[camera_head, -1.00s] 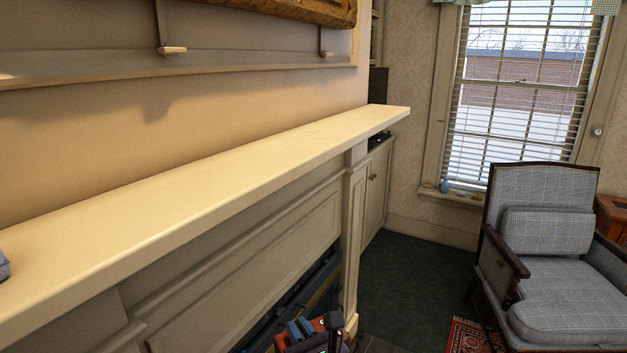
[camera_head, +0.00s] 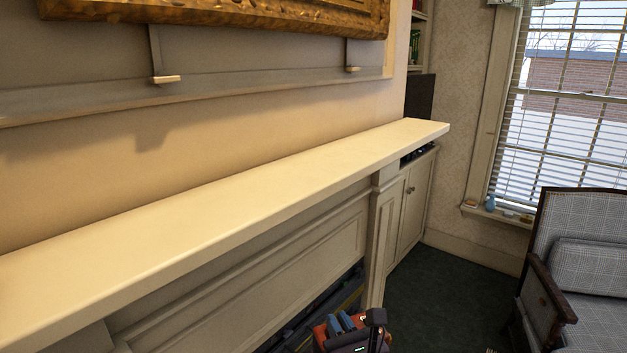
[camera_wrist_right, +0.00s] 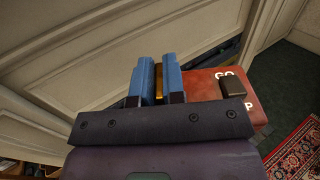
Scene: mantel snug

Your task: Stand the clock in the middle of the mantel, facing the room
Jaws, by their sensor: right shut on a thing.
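The mantel (camera_head: 225,203) is a long cream shelf running from the left edge to the back right of the head view. Its visible top is bare. My right gripper (camera_head: 341,324) is low in front of the mantel, below the shelf. In the right wrist view its blue fingers (camera_wrist_right: 159,80) are shut on a narrow gold-coloured thing (camera_wrist_right: 158,82), mostly hidden between them. I cannot tell whether this is the clock; no clock face shows. My left gripper is not in view.
A red thing with white letters (camera_wrist_right: 205,90) shows behind the fingers; I cannot tell whether it is mine. A gilt picture frame (camera_head: 230,20) hangs above the mantel. A grey checked armchair (camera_head: 590,270) stands at right. Green carpet (camera_head: 430,300) lies clear between.

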